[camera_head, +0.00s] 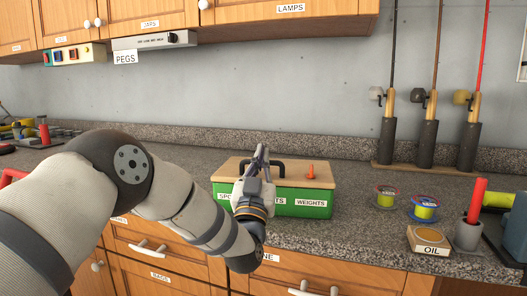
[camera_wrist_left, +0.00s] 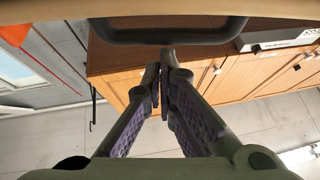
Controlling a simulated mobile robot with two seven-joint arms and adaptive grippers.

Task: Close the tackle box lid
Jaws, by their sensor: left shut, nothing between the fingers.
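The tackle box is green with labels on its front, one reading WEIGHTS (camera_head: 314,211), and stands on the counter in the middle of the head view. Its tan lid (camera_head: 296,177) lies flat over the top, with no gap that I can make out. A dark handle (camera_head: 229,169) shows on the lid, partly hidden by my arm. My left gripper (camera_head: 262,150) is shut and empty, pointing up in front of the box and hiding part of its labels. In the left wrist view the shut fingertips (camera_wrist_left: 163,62) are close to the dark handle (camera_wrist_left: 165,37); contact is unclear. My right gripper is out of view.
Line spools (camera_head: 424,208), an OIL tin (camera_head: 429,238) and a red stick in a grey cup (camera_head: 469,233) stand to the right. Rods (camera_head: 428,141) stand behind. Wall cabinets (camera_head: 275,18) hang above.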

